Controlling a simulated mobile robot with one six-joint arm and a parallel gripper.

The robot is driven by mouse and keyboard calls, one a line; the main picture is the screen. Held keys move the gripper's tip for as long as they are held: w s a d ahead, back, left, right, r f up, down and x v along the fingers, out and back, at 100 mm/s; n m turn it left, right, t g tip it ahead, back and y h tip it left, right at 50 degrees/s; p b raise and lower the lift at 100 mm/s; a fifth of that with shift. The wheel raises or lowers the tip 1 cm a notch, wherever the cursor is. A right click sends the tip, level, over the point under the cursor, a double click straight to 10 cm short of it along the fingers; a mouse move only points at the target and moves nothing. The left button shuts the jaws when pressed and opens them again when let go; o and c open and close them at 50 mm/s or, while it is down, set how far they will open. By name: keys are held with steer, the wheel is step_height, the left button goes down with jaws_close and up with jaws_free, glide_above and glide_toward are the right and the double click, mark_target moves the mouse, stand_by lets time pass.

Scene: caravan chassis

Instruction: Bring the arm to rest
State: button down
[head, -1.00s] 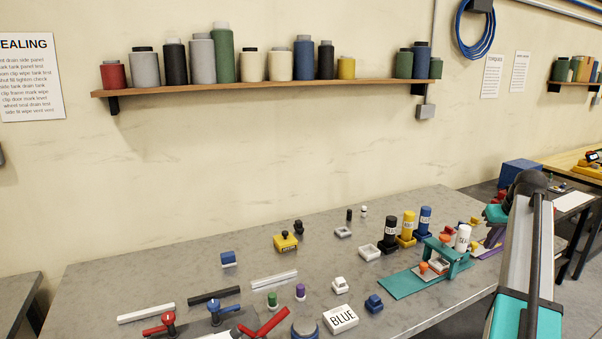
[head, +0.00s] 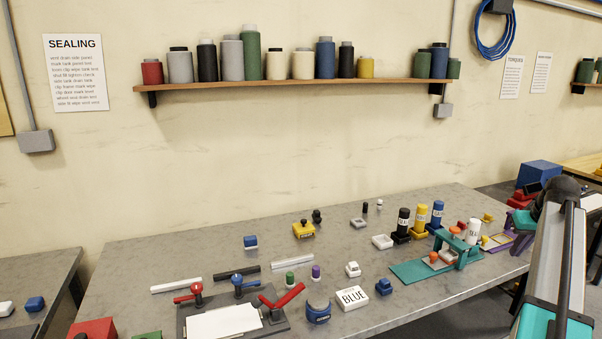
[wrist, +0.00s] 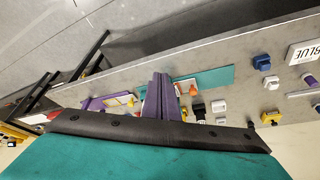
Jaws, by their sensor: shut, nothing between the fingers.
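My gripper (wrist: 161,85) shows in the wrist view as two purple fingers side by side, shut and empty. It is over the bench edge, between the purple frame (wrist: 93,103) and the teal plate (wrist: 214,76), touching nothing that I can make out. In the head view my arm rises at the right edge and bends over the bench's right end. The fingers cannot be told apart clearly there.
The grey bench (head: 190,247) carries a teal stand (head: 455,246), black, yellow and blue bottles, a BLUE box (head: 352,298) and a clamp fixture with white paper (head: 222,320). A shelf of canisters (head: 290,84) hangs on the wall. Floor (wrist: 60,45) lies before the bench.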

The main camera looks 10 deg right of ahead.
steer(key=w+a+f+g+y+b, duration=0.1)
steer(key=a+f, duration=0.7)
steer(key=f, duration=0.3)
steer(key=w+a+f+g+y, duration=0.1)
steer(key=a+f, duration=0.6)
steer(key=f, duration=0.4)
steer(key=s+a+f+n+g, duration=0.1)
steer(key=s+a+f, duration=0.1)
steer(key=a+f, duration=0.65)
steer(key=s+a+f+g, duration=0.1)
steer(key=s+a+f, duration=0.2)
steer(key=a+f, duration=0.55)
steer(key=s+a+f+n+g+b, duration=0.1)
steer(key=s+a+f+g+b, duration=0.15)
steer(key=s+a+f, duration=1.25)
steer(key=s+a+f+g, duration=0.1)
steer(key=s+a+f, duration=0.1)
steer(key=s, duration=0.4)
steer(key=s+a+f+n+g, duration=0.1)
steer(key=s+a+f, duration=0.2)
steer(key=s+f, duration=0.1)
steer(key=s+a+f+g, duration=0.1)
steer(key=s+a+f, duration=0.2)
steer(key=s, duration=0.4)
steer(key=shift+s+f+g+h, duration=0.15)
steer(key=shift+s+g+h, duration=0.15)
steer(key=shift+g+h, duration=0.1)
